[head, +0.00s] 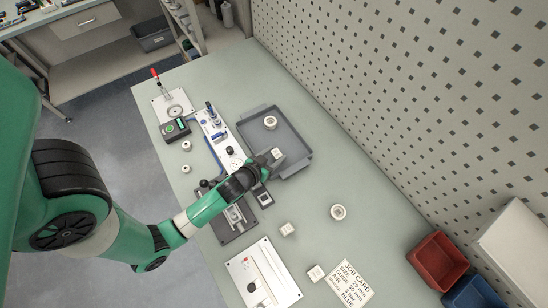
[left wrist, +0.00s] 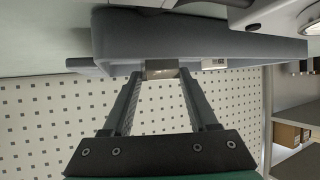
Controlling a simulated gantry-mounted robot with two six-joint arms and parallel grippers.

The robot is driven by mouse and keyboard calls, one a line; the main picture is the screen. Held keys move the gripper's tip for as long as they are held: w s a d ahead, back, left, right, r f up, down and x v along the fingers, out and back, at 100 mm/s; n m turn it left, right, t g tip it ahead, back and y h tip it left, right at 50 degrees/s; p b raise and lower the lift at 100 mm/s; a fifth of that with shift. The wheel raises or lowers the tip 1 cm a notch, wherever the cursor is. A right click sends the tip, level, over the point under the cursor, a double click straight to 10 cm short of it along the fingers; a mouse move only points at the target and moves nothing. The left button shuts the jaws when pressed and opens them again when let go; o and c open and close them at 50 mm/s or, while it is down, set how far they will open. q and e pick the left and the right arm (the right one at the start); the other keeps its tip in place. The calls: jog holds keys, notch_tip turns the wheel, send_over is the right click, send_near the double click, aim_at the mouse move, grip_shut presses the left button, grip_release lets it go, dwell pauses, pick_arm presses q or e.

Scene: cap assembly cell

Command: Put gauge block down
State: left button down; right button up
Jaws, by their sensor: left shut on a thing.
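My left gripper (head: 270,159) is at the near end of the grey tray (head: 302,160), shut on the gauge block (head: 277,153). The block is a small pale piece at the fingertips, partly hidden by the gripper. In the left wrist view, the fingertips (left wrist: 161,74) close on a small metallic block (left wrist: 160,66) right by the tray's grey side (left wrist: 200,42). I cannot tell whether the block touches a surface. My right gripper is not in view.
A ring-shaped part (head: 270,122) lies in the tray. Pale cubes (head: 288,229) (head: 315,273), another ring (head: 338,212) and a job card (head: 350,284) lie on the bench. A blue-and-white fixture (head: 214,135) stands left of the tray. Red (head: 435,260) and blue bins stand at lower right.

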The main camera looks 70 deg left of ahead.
pick_arm(q)
jog(key=shift+f, duration=0.6)
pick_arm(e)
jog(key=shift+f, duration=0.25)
pick_arm(q)
jog(key=shift+f, duration=0.15)
jog(key=shift+c, duration=0.9)
grip_release()
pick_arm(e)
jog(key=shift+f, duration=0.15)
